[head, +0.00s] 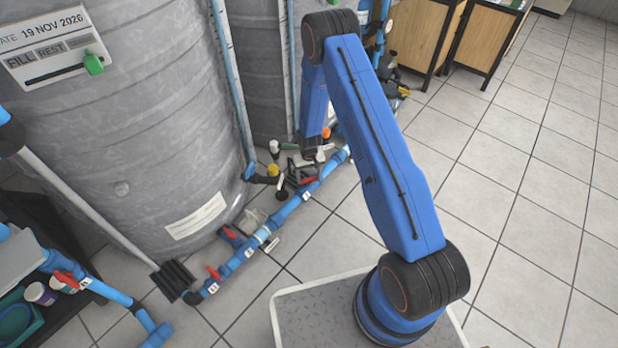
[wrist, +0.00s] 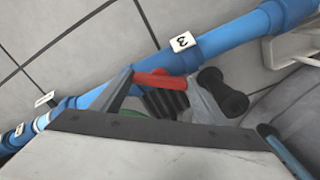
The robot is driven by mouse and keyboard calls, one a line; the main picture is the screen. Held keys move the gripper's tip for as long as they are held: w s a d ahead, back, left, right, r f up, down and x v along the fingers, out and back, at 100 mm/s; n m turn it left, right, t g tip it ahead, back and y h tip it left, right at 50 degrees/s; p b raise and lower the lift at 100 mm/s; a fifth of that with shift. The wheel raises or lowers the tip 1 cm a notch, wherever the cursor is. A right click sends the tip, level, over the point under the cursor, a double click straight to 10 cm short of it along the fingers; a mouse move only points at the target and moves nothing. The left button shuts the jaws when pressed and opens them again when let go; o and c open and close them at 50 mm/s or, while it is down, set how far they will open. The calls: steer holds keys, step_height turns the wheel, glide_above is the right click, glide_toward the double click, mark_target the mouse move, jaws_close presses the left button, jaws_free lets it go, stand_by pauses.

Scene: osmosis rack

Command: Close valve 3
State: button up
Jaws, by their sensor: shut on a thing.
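Valve 3 sits on the blue pipe along the floor, with its red handle (wrist: 158,79) beside the white label "3" (wrist: 182,41) in the wrist view. In the head view the red handle (head: 307,180) is small and partly hidden by my gripper (head: 304,166). My gripper also shows in the wrist view (wrist: 161,84), with its fingers on both sides of the red handle, shut on it. The handle lies across the pipe's near side at a slant. Its exact angle to the pipe is hard to tell.
A large grey tank (head: 130,130) stands left of the pipe, with a second tank (head: 265,60) behind. Other red-handled valves (head: 212,272) sit along the same pipe. Wooden cabinets (head: 425,35) stand at the back. The tiled floor (head: 530,170) at right is clear.

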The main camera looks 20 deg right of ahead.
steer(key=m, duration=0.5)
steer(key=shift+m, duration=0.3)
steer(key=m, duration=0.5)
steer(key=shift+m, duration=0.3)
steer(key=o, duration=1)
steer(key=shift+o, duration=0.2)
steer(key=shift+r, duration=0.15)
step_height(320, 180, up, 17)
steer(key=shift+r, duration=0.1)
